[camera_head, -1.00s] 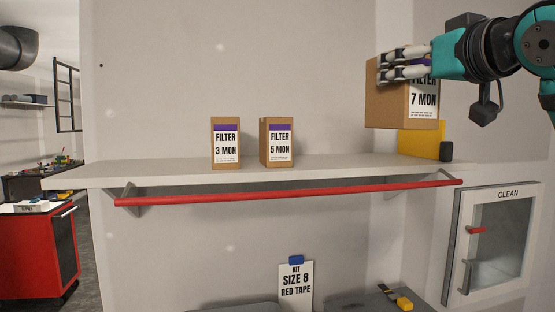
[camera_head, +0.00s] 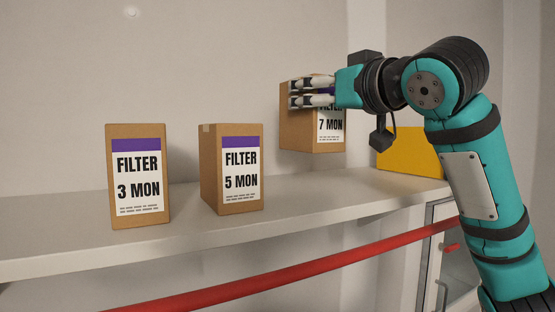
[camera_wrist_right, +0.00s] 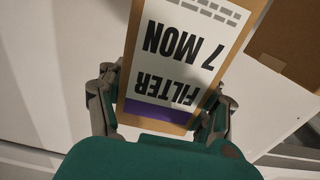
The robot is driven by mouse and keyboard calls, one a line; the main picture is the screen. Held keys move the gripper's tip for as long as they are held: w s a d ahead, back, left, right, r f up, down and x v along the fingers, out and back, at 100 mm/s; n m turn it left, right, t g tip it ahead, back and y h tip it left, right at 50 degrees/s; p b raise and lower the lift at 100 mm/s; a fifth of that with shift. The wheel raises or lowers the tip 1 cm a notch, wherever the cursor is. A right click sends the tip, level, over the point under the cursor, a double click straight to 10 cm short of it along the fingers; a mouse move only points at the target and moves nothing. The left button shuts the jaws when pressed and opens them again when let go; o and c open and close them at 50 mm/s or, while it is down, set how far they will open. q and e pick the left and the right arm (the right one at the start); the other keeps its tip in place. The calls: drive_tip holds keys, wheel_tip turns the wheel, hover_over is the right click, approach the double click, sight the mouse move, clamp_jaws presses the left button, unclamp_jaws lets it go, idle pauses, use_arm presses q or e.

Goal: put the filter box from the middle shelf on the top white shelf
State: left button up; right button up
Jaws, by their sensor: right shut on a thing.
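My right gripper (camera_head: 312,92) is shut on a brown cardboard filter box (camera_head: 298,125) labelled "FILTER 7 MON". The right wrist view shows the "7 MON" box (camera_wrist_right: 184,52) between the two fingers (camera_wrist_right: 160,115). A "FILTER 3 MON" box (camera_head: 138,177) and a "FILTER 5 MON" box (camera_head: 231,169) stand upright on the shelf, to the left of the held box. My left gripper is out of view.
A yellow item (camera_head: 408,155) stands at the shelf's right end, behind my right arm. A red rail (camera_head: 300,271) runs along below the shelf's front edge. Another brown box (camera_wrist_right: 290,42) shows at the right of the right wrist view. Shelf room is free right of the "5 MON" box.

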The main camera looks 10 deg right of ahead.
sight(316, 141)
wheel_tip(316, 141, down, 3)
drive_tip(key=shift+s+f+p, duration=0.1)
drive_tip(key=shift+s+p, duration=0.05)
drive_tip(key=shift+p, duration=0.15)
drive_tip(key=f, duration=0.2)
drive_tip(key=f+p, duration=0.1)
drive_tip(key=f, duration=0.1)
drive_tip(key=shift+w, duration=0.3)
drive_tip(key=shift+a+f, duration=0.1)
drive_tip(key=shift+f, duration=0.1)
drive_tip(key=o, duration=1.4)
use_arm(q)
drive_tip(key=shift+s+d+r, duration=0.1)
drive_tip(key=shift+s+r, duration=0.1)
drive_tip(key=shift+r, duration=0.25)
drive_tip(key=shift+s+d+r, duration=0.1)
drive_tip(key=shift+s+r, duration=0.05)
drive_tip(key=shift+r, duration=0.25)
use_arm(e)
drive_tip(key=shift+r, duration=0.1)
